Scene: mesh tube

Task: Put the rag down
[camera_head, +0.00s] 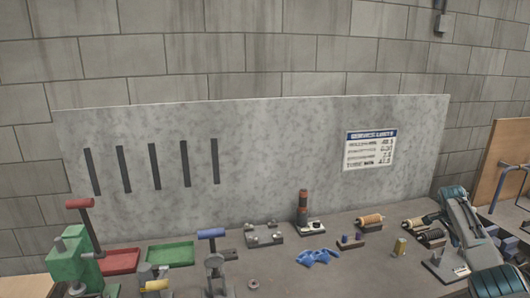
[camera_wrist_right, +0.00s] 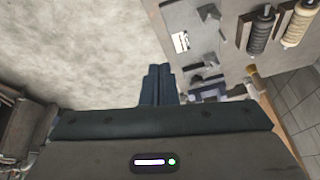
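The blue rag (camera_head: 318,257) lies crumpled on the grey bench top (camera_head: 290,280), in front of a dark post with orange bands. No gripper touches it. My right gripper (camera_head: 452,193) is raised at the right side of the head view, well to the right of the rag. In the right wrist view its two dark fingers (camera_wrist_right: 158,85) are together, with nothing visible between them. I cannot make out the rag for certain in the wrist view. My left gripper is not in view.
A green press (camera_head: 75,258) with a red handle, a red tray (camera_head: 119,262) and a green tray (camera_head: 171,254) stand at the left. The banded post (camera_head: 303,207) and spools (camera_head: 370,221) stand behind and right of the rag. A slotted grey panel (camera_head: 270,150) backs the bench.

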